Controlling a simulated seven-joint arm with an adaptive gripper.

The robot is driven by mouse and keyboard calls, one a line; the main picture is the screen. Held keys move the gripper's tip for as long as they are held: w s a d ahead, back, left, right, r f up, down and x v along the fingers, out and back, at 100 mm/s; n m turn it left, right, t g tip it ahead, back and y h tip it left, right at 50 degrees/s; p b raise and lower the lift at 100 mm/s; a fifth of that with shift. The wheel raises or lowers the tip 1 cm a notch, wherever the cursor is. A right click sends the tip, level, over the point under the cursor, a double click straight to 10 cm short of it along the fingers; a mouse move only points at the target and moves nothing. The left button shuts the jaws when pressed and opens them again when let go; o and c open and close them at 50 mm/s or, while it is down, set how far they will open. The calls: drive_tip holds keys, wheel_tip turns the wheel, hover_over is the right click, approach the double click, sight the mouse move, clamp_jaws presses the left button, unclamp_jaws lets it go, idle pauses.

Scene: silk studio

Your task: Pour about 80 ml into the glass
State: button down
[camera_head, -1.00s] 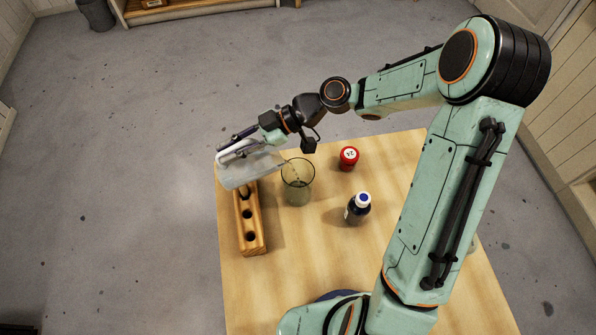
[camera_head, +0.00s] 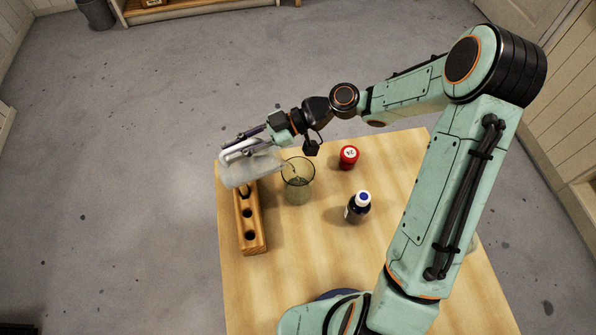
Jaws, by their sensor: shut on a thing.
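A clear, greenish glass (camera_head: 298,187) stands upright on the table, left of its middle. My gripper (camera_head: 235,147) is shut on the handle of a translucent jug (camera_head: 250,170). The jug is tipped on its side to the left of the glass, its mouth pointing right at the glass rim. A thin stream seems to run from the jug's mouth into the glass. Some darker liquid shows low in the glass; its exact level is hard to tell.
A wooden rack (camera_head: 242,228) with round holes stands below the jug at the table's left edge. A red-capped container (camera_head: 348,158) and a dark bottle with a blue-and-white cap (camera_head: 358,208) stand right of the glass. The front of the table (camera_head: 300,260) is clear.

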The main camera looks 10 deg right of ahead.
sight(221, 168)
drive_tip(key=shift+d, duration=0.15)
drive_tip(key=a+h, duration=0.3)
drive_tip(key=shift+s+r+h, duration=0.15)
drive_tip(key=shift+r+h, duration=0.1)
drive_tip(key=shift+h, duration=0.05)
drive_tip(key=shift+a+f+h, duration=0.15)
drive_tip(key=shift+a+h, duration=0.05)
drive_tip(key=shift+h, duration=0.45)
drive_tip(key=shift+a+f+h, duration=0.1)
drive_tip(key=shift+a+h, duration=0.1)
drive_tip(key=shift+h, duration=0.45)
idle(0.7)
drive_tip(key=shift+a+t+h, duration=0.3)
drive_tip(key=shift+a+h, duration=0.15)
drive_tip(key=shift+h, duration=0.05)
drive_tip(key=a+f+h+b, duration=0.2)
drive_tip(key=a+f+h, duration=0.2)
drive_tip(key=h, duration=0.3)
drive_tip(key=shift+s+a+f+t, duration=0.2)
drive_tip(key=shift+a+f+t, duration=0.1)
drive_tip(key=shift+a, duration=0.25)
